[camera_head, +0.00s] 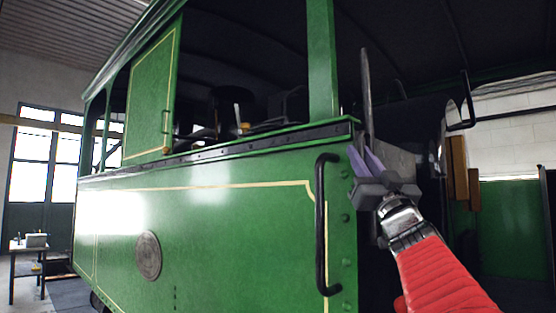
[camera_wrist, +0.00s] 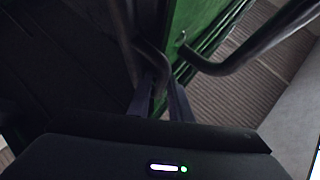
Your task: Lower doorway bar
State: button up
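A long, slim grey bar (camera_head: 366,90), which looks like the doorway bar, stands nearly upright in the dark doorway beside the green cab panel. My gripper (camera_head: 362,153) is at its lower part, close to the panel's top right corner. Its two purple fingers point up and stand a little apart. In the wrist view, my gripper (camera_wrist: 158,92) has its fingers apart, with a dark bar (camera_wrist: 152,60) running down toward the gap. I cannot tell whether the fingers touch it. The bar's lower end is hidden.
A black vertical handrail (camera_head: 321,225) stands out from the green side panel (camera_head: 230,220), just left of my gripper. A thin black rail (camera_head: 466,100) hangs at the right. A table (camera_head: 28,246) stands far left. The doorway interior is dark.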

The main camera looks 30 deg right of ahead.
jog(key=shift+c, duration=0.6)
grip_shut()
